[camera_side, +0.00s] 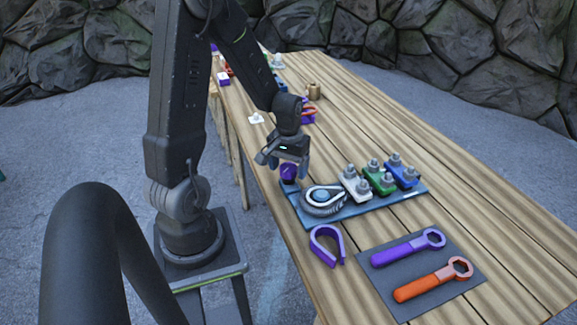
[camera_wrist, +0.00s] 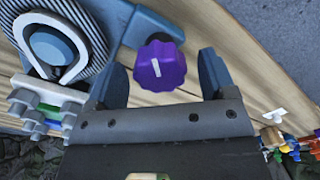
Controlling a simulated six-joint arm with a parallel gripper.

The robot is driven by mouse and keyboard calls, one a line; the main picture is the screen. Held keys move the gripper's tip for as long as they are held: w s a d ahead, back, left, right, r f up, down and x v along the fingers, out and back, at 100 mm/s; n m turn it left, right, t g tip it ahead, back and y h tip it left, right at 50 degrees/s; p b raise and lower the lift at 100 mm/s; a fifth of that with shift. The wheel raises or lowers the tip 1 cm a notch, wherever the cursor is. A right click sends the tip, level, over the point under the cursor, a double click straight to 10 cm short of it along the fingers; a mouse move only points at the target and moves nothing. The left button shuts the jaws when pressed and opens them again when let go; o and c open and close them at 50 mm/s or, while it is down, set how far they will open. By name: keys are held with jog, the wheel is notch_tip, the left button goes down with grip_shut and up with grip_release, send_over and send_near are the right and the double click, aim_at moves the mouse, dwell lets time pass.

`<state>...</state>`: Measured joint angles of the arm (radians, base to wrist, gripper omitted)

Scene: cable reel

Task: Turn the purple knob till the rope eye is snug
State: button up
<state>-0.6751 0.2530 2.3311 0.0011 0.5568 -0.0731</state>
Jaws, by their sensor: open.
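The purple knob (camera_wrist: 158,65) has a lobed rim and a white mark line. In the wrist view it lies between the two spread fingers, nearer the left one. My gripper (camera_wrist: 165,75) is open, and I see clear space on both sides of the knob. In the side view my gripper (camera_side: 284,160) is above and around the knob (camera_side: 289,172) at the left end of the blue base plate (camera_side: 352,211). The white rope eye (camera_side: 323,195) loops around a blue post beside the coiled grey rope (camera_wrist: 88,28). Whether the eye is snug I cannot tell.
White, green and blue clamps with bolts (camera_side: 379,178) stand on the plate's right. A purple C-shaped clip (camera_side: 327,245) and a dark mat (camera_side: 440,281) with purple (camera_side: 407,248) and orange (camera_side: 432,280) wrenches lie in front. Small parts sit farther back on the wooden table (camera_side: 400,120).

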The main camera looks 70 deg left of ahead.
jog(key=shift+c, duration=0.2)
jog(key=c, duration=0.9)
jog(key=shift+o, duration=0.2)
